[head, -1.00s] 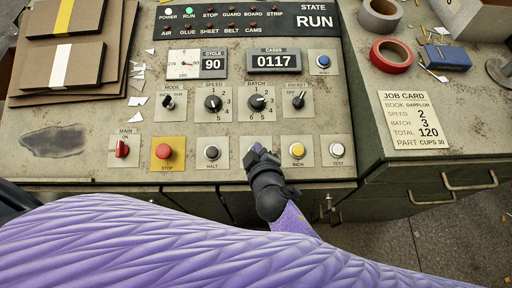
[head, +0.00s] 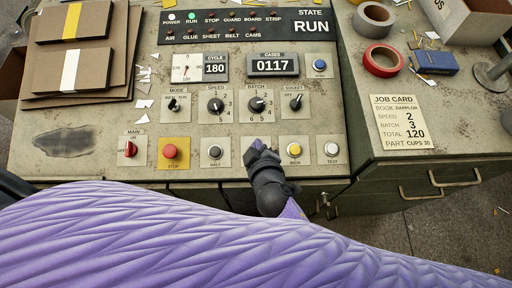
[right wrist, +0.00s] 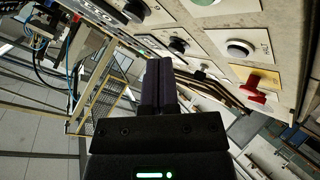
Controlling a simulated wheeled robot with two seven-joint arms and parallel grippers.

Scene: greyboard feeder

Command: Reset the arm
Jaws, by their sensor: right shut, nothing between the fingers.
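My right gripper (head: 258,146) is shut and empty. In the head view it is over the lower row of the control panel (head: 100,170), between the black HALT button (head: 215,152) and the yellow INCH button (head: 294,150), and it hides the spot there. Whether it touches the panel I cannot tell. In the right wrist view its closed fingers (right wrist: 158,85) point past the panel's face, with a black button (right wrist: 240,48) to the right. My left gripper is not in view.
The display (head: 311,27) reads RUN and the counter (head: 273,65) 0117. The red STOP button (head: 170,151) is left of HALT. Brown boards (head: 100,20) lie at the upper left. Tape rolls (head: 383,60) and a job card (head: 398,122) lie on the right cabinet.

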